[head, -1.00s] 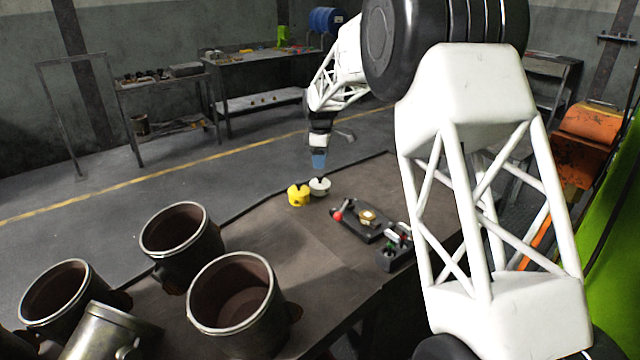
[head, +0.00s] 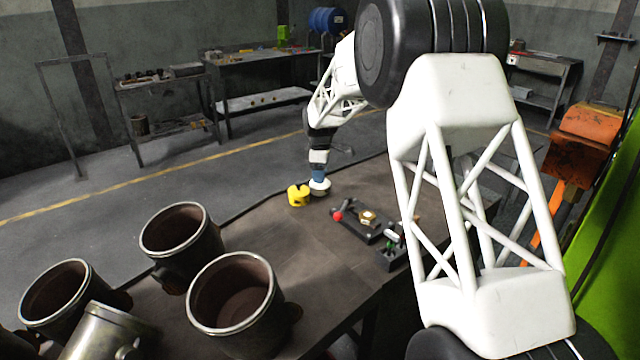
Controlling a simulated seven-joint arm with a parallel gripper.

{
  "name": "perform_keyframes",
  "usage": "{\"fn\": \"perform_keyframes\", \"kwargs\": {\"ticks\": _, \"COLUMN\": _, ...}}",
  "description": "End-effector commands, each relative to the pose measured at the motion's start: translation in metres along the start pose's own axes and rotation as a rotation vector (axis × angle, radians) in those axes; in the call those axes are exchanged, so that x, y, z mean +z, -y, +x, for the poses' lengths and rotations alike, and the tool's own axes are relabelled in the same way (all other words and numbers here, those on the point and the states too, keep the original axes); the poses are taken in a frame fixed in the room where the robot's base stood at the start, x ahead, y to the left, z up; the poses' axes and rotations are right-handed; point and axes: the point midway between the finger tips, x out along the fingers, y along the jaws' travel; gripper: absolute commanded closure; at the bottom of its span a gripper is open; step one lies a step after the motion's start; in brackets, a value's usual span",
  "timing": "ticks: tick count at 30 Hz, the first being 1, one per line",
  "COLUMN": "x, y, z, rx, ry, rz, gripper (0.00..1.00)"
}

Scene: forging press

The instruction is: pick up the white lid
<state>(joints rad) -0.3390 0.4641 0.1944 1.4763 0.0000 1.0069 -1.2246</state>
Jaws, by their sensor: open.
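The white lid (head: 320,187) is a small round piece on the far part of the dark table, just right of a yellow piece. My gripper (head: 318,178) is at the end of my arm, directly above the lid in the picture, with its blue end at or very near the lid's top. It partly hides the lid. The fingers are too small to make out, and I cannot tell whether they touch the lid.
The yellow piece (head: 298,196) stands close on the left. A dark fixture with a red knob (head: 338,216) lies to the right and nearer. Several large metal cylinders (head: 235,300) stand at the front left. The table (head: 285,235) between is clear.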

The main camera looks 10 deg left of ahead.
Motion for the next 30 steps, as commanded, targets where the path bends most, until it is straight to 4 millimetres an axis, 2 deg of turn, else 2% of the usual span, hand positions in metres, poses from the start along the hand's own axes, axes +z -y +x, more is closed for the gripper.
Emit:
{"fn": "perform_keyframes", "kwargs": {"ticks": 6, "x": 0.0, "y": 0.0, "z": 0.016, "rx": 0.0, "ry": 0.0, "rz": 0.0, "gripper": 0.46}}
{"fn": "perform_keyframes", "kwargs": {"ticks": 23, "x": 0.0, "y": 0.0, "z": 0.017, "rx": 0.0, "ry": 0.0, "rz": 0.0, "gripper": 0.46}}
{"fn": "perform_keyframes", "kwargs": {"ticks": 30, "x": 0.0, "y": 0.0, "z": 0.017, "rx": 0.0, "ry": 0.0, "rz": 0.0, "gripper": 0.81}}
